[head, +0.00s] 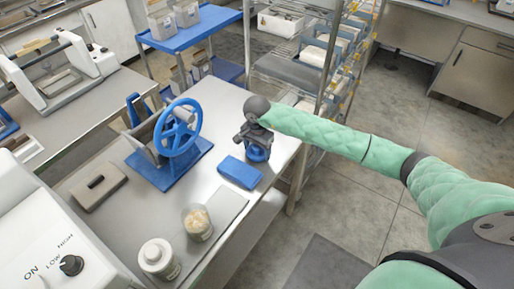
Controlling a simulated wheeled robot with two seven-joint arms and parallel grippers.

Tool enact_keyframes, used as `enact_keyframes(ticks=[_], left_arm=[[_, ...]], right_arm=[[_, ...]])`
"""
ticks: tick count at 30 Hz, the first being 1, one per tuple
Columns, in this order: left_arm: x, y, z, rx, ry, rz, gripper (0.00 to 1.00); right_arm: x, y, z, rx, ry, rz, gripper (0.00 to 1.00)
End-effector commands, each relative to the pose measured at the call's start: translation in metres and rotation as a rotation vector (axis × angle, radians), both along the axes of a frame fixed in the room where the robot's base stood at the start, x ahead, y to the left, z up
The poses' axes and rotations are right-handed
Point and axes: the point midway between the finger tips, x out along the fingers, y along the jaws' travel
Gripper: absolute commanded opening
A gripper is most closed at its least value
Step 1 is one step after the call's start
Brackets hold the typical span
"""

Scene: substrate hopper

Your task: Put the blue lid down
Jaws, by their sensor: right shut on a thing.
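My right gripper (257,142) reaches in from the right and is above the far right part of the steel table (222,104). It is shut on the round blue lid (257,154), which shows just below its fingers. I cannot tell whether the lid touches the table. My left gripper is not in view.
A flat blue block (240,172) lies just in front of the lid. A blue hand-wheel device (178,130) stands to the left. A jar with pale contents (198,222), a white jar (158,258) and a beige block (99,187) stand nearer. A wire shelf rack (290,72) is behind.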

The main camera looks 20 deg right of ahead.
Motion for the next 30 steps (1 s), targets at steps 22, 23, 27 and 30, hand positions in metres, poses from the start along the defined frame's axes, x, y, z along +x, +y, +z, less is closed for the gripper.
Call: enact_keyframes(ticks=[22, 23, 27, 30], left_arm=[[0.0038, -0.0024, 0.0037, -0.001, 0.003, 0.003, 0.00], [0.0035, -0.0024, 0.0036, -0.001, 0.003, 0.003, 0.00], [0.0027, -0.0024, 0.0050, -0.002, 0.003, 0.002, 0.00], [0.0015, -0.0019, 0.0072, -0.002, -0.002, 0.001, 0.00]], right_arm=[[0.0000, 0.0002, -0.0024, 0.000, 0.000, 0.000, 0.95], [0.0000, 0.0002, -0.0024, 0.000, 0.000, 0.000, 0.95], [0.0000, 0.0002, -0.0010, 0.000, 0.000, 0.000, 0.95], [-0.0002, 0.0004, 0.0022, 0.001, 0.001, 0.000, 0.95]])
